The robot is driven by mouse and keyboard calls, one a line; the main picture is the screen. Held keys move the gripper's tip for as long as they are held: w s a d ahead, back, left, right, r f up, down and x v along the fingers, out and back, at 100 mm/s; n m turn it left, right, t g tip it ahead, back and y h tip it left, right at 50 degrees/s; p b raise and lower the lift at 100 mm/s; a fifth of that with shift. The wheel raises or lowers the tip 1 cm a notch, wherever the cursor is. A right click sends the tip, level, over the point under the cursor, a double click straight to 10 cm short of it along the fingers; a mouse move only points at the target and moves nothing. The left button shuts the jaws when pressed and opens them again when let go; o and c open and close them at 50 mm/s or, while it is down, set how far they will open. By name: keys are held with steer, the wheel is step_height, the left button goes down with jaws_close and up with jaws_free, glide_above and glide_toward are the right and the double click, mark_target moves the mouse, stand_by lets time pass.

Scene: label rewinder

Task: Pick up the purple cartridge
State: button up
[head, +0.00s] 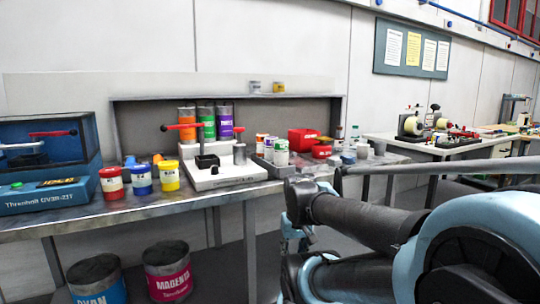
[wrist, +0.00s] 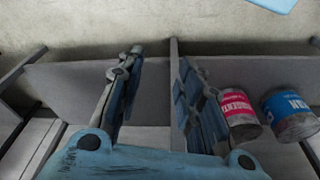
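The purple cartridge (head: 225,123) stands upright at the back of the workbench in the head view. It is the rightmost of a row of three, beside the green cartridge (head: 206,121) and the orange cartridge (head: 187,120). A white device with red-handled levers (head: 223,174) stands in front of them. In the wrist view my gripper (wrist: 156,64) is open, with its two fingers apart and nothing between them. The purple cartridge does not show in the wrist view. My arm fills the lower right of the head view, away from the cartridges.
Red, blue and yellow jars (head: 141,179) stand left of the device, near a blue machine (head: 50,165). Small cans and red boxes (head: 303,139) stand to its right. Magenta (head: 168,270) and cyan (head: 98,280) buckets are under the workbench (head: 140,203). Another table (head: 420,146) stands at right.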

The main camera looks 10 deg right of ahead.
steer(key=shift+w+a, duration=0.1)
steer(key=shift+w, duration=0.15)
steer(key=shift+o, duration=1)
steer(key=o, duration=0.8)
step_height(320, 180, up, 2)
steer(key=shift+r, duration=0.15)
step_height(320, 180, up, 36)
steer(key=n+t+y, duration=0.2)
steer(key=n, duration=0.4)
glide_above(273, 137)
steer(key=s+d, duration=0.2)
steer(key=s, duration=0.1)
steer(key=x, duration=1)
steer(key=shift+s+a, duration=0.15)
steer(key=shift+s, duration=0.1)
steer(key=shift+s+x, duration=0.15)
steer(key=shift+x, duration=1.5)
steer(key=shift+s+x, duration=0.15)
steer(key=shift+x, duration=1.5)
